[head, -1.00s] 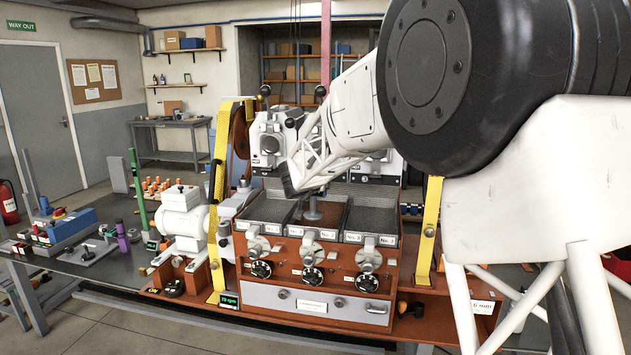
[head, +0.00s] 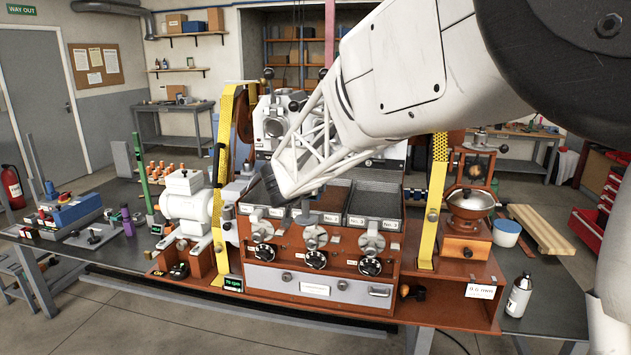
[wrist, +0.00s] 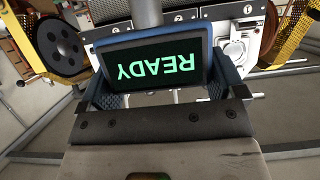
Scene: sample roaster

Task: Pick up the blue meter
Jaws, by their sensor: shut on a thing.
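The blue meter (wrist: 155,62) fills the upper middle of the wrist view. It has a blue frame and a dark screen with green letters reading READY, upside down in that view. My gripper (wrist: 168,88) is shut on the meter, with its blue textured fingers at the left and right sides of it. In the head view my gripper (head: 283,200) hangs over the front of the roaster's trays, at the left. I cannot make out the meter there.
The orange roaster (head: 330,245) has several dials and a grey drawer (head: 318,292). Yellow straps stand on both sides of it. A white motor (head: 187,203) stands at left, and a grinder with a metal bowl (head: 471,203) at right.

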